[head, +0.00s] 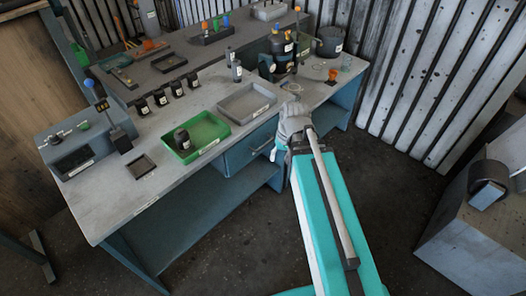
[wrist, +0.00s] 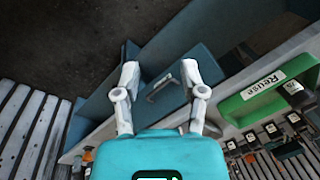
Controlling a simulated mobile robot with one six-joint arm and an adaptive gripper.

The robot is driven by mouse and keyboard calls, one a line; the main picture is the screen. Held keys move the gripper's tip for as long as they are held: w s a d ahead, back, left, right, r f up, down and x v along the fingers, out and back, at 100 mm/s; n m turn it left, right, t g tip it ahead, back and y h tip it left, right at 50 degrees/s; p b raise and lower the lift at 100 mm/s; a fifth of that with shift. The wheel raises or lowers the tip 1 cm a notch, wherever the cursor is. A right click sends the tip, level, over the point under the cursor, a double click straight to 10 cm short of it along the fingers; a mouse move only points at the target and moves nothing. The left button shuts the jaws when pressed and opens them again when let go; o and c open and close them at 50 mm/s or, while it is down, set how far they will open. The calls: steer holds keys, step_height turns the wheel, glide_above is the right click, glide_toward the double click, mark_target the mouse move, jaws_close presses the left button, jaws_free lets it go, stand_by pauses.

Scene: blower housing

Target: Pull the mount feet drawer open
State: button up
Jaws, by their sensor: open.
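The blue drawer (head: 240,152) is set under the grey bench top, to the left of my arm, and looks closed. No label on it is readable. In the wrist view, the drawer front (wrist: 176,94) and its bar handle (wrist: 159,84) lie between my finger tips in the picture. My gripper (wrist: 160,72) is open and empty, its two pale fingers spread either side of the handle. I cannot tell how far the tips are from it. In the head view, my wrist and arm partly hide the gripper (head: 274,153) beside the drawer.
On the bench stand a green tray (head: 224,131) labelled Reuse, a grey tray (head: 268,105), several small black bins (head: 161,97) and a dark blower housing (head: 283,50). A lower shelf (head: 190,203) runs beneath. Floor in front is clear; a grey cabinet (head: 480,245) stands at right.

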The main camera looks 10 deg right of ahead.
steer(key=w+f+m+y+b, duration=0.1)
steer(key=w+f+y+b, duration=0.2)
steer(key=w+f+b, duration=0.35)
steer(key=m+t+y+b, duration=0.5)
steer(key=t+y+b, duration=0.25)
steer(key=b, duration=1.95)
glide_toward(265, 144)
steer(key=s+d+f, duration=0.1)
steer(key=s+d, duration=0.1)
steer(key=s, duration=0.1)
steer(key=shift+w+d+y, duration=0.45)
steer(key=shift+d+y, duration=0.2)
steer(key=shift+a, duration=0.15)
steer(key=shift+w+b+x, duration=0.2)
steer(key=shift+b+x, duration=1.2)
steer(key=shift+x, duration=5.35)
steer(key=shift+c, duration=0.3)
jaws_close()
